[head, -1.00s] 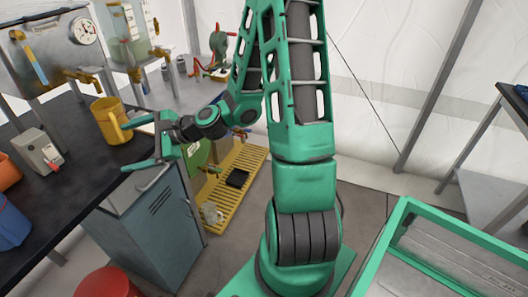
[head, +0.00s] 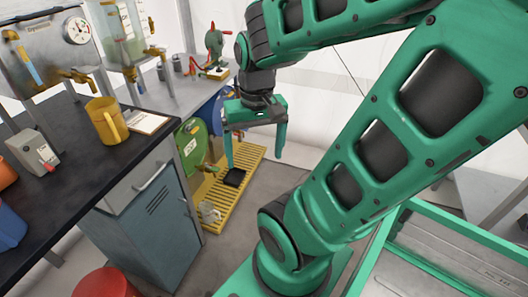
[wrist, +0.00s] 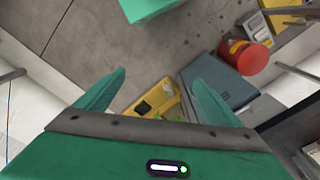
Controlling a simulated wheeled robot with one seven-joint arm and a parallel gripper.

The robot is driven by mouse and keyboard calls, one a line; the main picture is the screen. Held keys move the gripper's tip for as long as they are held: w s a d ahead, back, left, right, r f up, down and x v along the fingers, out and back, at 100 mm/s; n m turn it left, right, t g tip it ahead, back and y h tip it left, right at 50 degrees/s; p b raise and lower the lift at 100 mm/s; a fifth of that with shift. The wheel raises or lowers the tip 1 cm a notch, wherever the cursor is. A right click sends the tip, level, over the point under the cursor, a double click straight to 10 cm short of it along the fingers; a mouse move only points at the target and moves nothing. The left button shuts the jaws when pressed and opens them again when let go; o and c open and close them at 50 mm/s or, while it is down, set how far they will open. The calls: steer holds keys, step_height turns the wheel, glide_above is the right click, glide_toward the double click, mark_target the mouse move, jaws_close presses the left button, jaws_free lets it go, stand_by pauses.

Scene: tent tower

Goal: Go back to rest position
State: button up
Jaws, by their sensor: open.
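My gripper (head: 255,150) is open and empty in the head view, its two green fingers pointing down and spread apart. It hangs in the air in front of the grey table, above the level of the yellow grated tray. The yellow mug (head: 106,121) stands upright on the dark countertop at the left, well apart from my gripper.
The dark countertop (head: 60,172) sits over a blue-grey cabinet (head: 150,225). A yellow grated tray (head: 238,190) lies on the floor. A red round object (head: 105,283) is at the bottom left; it also shows in the wrist view (wrist: 255,57). A green-framed bin (head: 440,235) stands at the right.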

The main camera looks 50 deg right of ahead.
steer(key=s, duration=0.1)
steer(key=s+r, duration=0.1)
steer(key=s, duration=0.1)
steer(key=shift+s+d+r, duration=0.15)
steer(key=shift+s+d, duration=0.15)
steer(key=shift+w+f+g, duration=0.25)
steer(key=shift+w+g, duration=0.05)
steer(key=shift+w, duration=0.35)
